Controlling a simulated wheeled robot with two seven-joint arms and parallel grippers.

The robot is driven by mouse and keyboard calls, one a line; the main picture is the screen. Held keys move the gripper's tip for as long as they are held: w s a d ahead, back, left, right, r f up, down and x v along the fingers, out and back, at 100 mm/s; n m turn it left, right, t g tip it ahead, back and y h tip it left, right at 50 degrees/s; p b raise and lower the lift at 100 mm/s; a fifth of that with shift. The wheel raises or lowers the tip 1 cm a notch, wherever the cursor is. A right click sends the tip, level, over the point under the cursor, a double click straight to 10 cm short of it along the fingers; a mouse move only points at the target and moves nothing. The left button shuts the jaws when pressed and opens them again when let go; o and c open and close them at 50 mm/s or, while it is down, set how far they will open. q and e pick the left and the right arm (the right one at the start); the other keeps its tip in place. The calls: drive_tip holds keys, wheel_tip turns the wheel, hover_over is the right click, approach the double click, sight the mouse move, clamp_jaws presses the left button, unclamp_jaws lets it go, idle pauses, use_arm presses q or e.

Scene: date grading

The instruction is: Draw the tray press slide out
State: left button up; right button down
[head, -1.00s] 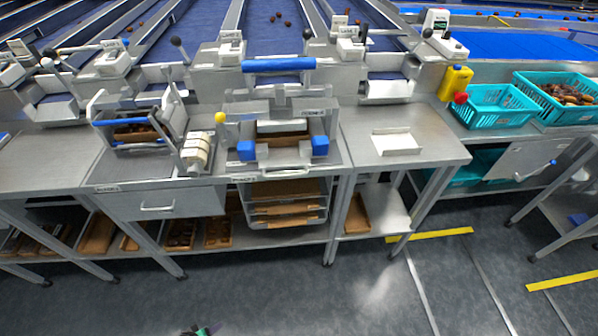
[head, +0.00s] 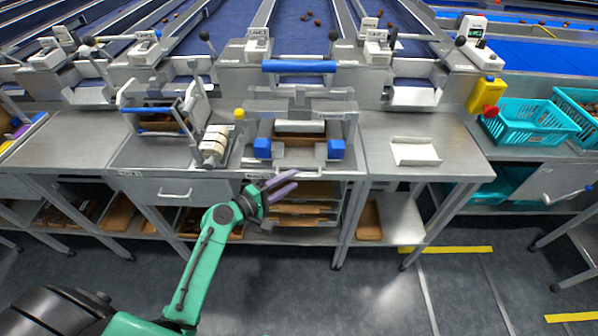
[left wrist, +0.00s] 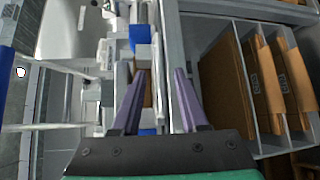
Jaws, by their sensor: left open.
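The tray press (head: 312,103) stands on the middle bench in the head view, with a blue bar across its top and a blue block on each side of its front. Its slide shows as a metal front with a pale handle (head: 300,169) at the bench edge; the slide appears pushed in. My left gripper (head: 297,181) is open, its purple fingers just below and in front of that handle. In the left wrist view the two fingers (left wrist: 158,75) are apart, with metal press parts and a blue block beyond them. Contact with the handle cannot be told. My right gripper is not in view.
Under the press, a rack (left wrist: 222,28) holds brown trays. A second press (head: 160,120) stands to the left above a drawer (head: 178,192). A white tray (head: 414,151) lies on the right bench. A yellow box with a red button (head: 484,96) and teal crates (head: 528,125) are farther right.

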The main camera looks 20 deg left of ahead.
sight(298, 177)
use_arm(q)
drive_tip(key=x, duration=0.4)
drive_tip(key=shift+s, duration=0.1)
clamp_jaws()
idle(1.3)
